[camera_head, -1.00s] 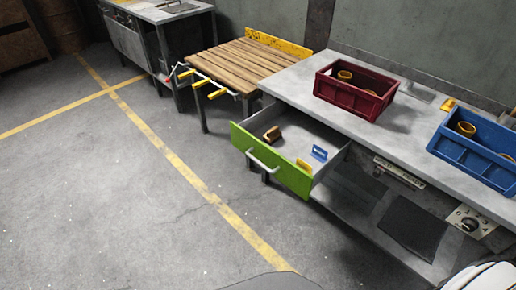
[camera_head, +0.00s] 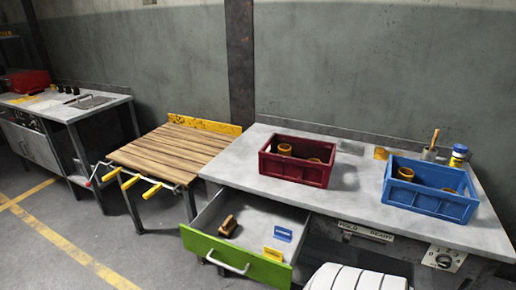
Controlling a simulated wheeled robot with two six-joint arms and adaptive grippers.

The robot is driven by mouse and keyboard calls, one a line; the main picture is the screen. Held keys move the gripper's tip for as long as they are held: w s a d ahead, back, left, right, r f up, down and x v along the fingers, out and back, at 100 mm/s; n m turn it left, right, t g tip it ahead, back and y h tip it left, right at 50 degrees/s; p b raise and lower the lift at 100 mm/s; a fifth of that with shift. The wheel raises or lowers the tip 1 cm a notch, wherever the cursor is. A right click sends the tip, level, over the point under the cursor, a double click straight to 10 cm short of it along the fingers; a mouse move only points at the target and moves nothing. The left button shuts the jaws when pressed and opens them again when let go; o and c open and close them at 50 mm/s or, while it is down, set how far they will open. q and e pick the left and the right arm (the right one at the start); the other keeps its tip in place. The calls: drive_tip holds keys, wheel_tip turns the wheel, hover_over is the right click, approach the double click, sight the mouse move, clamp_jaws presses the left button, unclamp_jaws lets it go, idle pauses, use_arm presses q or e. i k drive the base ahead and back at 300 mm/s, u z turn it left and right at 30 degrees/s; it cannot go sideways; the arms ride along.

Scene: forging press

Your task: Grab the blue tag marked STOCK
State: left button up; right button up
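A small blue tag (camera_head: 283,234) stands inside the open drawer (camera_head: 209,250) with the green front, toward its right side. Its lettering is too small to read. A yellow tag (camera_head: 273,253) stands just in front of it, nearer the drawer front. A brown wooden block or brush (camera_head: 228,225) lies in the left part of the drawer. Neither of my grippers is in view. A white rounded part at the bottom edge looks like part of my own body.
A red crate (camera_head: 294,175) and a blue crate (camera_head: 429,206), each holding rust-yellow cylindrical parts, stand on the grey bench (camera_head: 345,203) above the drawer. A wooden-topped table (camera_head: 170,152) with yellow handles stands left of the drawer. The floor at lower left is clear.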

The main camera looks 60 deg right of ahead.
sight(282, 234)
drive_tip(key=i, duration=2.8)
drive_tip(key=z, duration=3.2)
